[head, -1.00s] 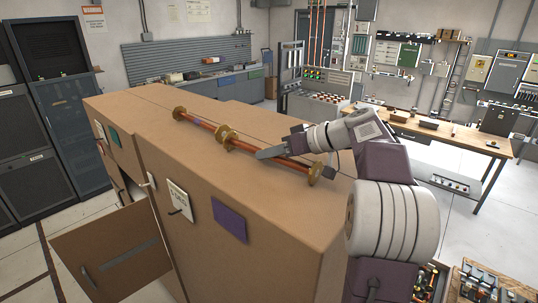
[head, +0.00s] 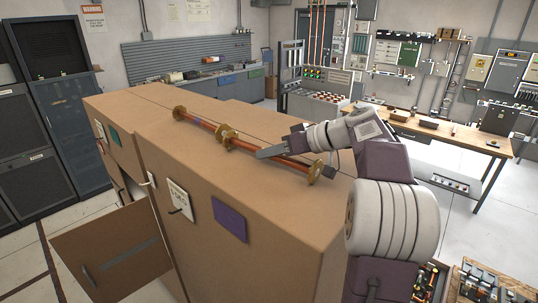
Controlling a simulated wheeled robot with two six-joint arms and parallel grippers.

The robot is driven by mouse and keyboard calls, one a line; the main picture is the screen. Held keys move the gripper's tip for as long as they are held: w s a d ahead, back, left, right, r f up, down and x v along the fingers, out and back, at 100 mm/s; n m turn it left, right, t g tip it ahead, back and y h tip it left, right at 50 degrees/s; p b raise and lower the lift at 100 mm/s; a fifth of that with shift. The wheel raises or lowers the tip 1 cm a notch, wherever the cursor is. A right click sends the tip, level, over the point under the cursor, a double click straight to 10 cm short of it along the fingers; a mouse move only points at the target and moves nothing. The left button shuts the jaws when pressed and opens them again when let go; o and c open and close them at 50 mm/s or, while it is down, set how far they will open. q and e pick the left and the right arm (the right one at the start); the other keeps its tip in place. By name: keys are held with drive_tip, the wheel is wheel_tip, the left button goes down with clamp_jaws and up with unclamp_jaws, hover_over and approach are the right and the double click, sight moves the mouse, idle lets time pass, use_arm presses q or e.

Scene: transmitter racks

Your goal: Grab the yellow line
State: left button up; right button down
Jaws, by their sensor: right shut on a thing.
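Two copper-coloured line sections with brass-yellow flanges lie end to end on top of the tan cabinet (head: 250,205). The far section (head: 200,124) is clear of my grippers. The near section (head: 292,163) runs from the middle flanges (head: 228,138) to an end flange (head: 315,173). I see no line that is yellow all over; the flanges are the yellowish parts. My right gripper (head: 274,151) reaches in from the right and is shut on the near section between its flanges. One finger shows over the line; the other is mostly hidden. My left gripper is out of view.
An open cabinet door (head: 112,252) hangs at the lower left. Dark racks (head: 60,100) stand at the left. The rest of the cabinet top is mostly bare.

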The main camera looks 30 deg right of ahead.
idle(0.7)
drive_tip(key=shift+d+r+b, duration=0.1)
drive_tip(key=shift+r+b, duration=0.2)
drive_tip(key=shift+r, duration=0.35)
wheel_tip(320, 180, up, 3)
drive_tip(key=shift+f, duration=0.1)
drive_tip(key=s+a+r+b, duration=0.1)
drive_tip(key=s+a+b, duration=0.1)
drive_tip(key=s, duration=0.1)
drive_tip(key=shift+a+r+b, duration=0.1)
drive_tip(key=shift+r+b, duration=0.2)
drive_tip(key=shift+r, duration=0.05)
drive_tip(key=s+a+r+b, duration=0.1)
drive_tip(key=s+a+r, duration=0.3)
drive_tip(key=s+r, duration=0.1)
drive_tip(key=shift+s+a+b, duration=0.35)
drive_tip(key=shift+s+a, duration=0.05)
drive_tip(key=shift+s, duration=0.25)
